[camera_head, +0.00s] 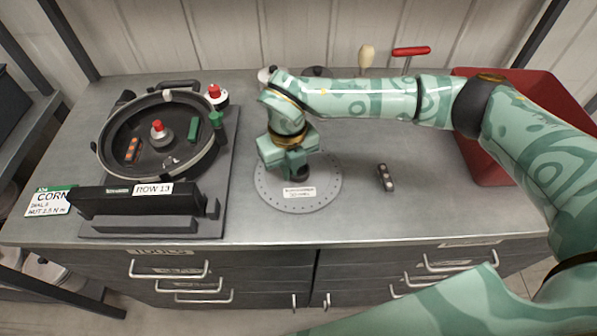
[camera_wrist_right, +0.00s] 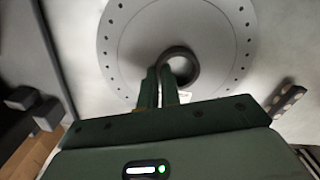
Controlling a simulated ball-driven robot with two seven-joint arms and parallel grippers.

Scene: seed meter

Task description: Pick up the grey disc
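The grey disc (camera_head: 325,190) is a flat round plate with small holes around its rim, a white label and a dark raised ring at its centre. It lies level at the middle of the bench; I cannot tell whether it is slightly lifted. It fills the top of the right wrist view (camera_wrist_right: 215,30). My right gripper (camera_head: 297,173) points down at the disc's centre. In the right wrist view its fingers (camera_wrist_right: 160,75) are close together at the left wall of the dark ring (camera_wrist_right: 181,67), apparently pinching it. My left gripper is not in view.
Left stands a seed meter housing (camera_head: 205,160) with a red-topped hub, on a dark base behind a "ROW 13" block (camera_head: 140,203). A small dark bar with light dots (camera_head: 385,177) lies right of the disc. A red bin (camera_head: 480,150) stands at right. The front right bench is clear.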

